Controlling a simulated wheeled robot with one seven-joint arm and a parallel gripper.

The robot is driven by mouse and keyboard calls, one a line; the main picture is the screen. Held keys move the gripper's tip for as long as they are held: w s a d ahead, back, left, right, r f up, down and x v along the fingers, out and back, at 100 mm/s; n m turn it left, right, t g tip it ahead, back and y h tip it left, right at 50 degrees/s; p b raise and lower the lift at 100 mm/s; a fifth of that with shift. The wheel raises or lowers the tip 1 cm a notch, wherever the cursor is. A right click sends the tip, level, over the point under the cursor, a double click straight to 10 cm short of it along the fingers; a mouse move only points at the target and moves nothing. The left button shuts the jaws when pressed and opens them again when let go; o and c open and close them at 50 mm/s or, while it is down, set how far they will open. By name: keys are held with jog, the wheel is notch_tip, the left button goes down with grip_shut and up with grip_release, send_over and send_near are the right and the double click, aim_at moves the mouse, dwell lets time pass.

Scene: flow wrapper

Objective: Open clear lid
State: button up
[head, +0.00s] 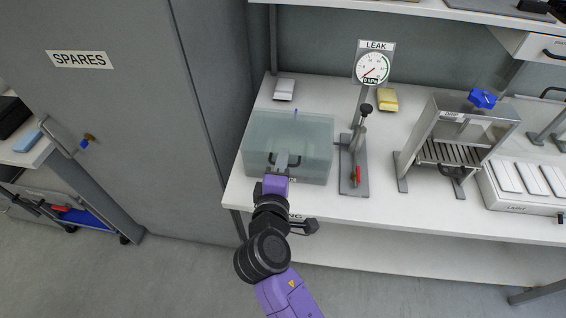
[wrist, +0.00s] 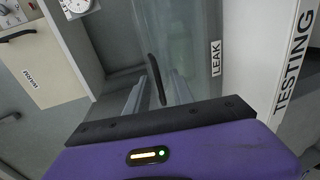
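The clear lid (head: 310,135) is a see-through, greenish box cover at the left end of the white bench, and it looks closed. It also shows in the wrist view (wrist: 190,35), close ahead. Its dark bar handle (wrist: 156,79) is on the front face. My gripper (head: 283,160) is at the front of the lid, over the handle. In the wrist view the two grey fingers (wrist: 157,92) stand apart with the handle between them and gaps seem to show on both sides. The fingertips are hard to make out against the clear wall.
A LEAK dial gauge (head: 372,68) stands behind right of the lid. A lever stand (head: 354,170) is close to the lid's right side. A metal guarded unit (head: 450,135) is farther right. The grey SPARES cabinet (head: 120,130) is to the left.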

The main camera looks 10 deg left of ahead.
grip_shut()
jog(key=shift+f, duration=0.1)
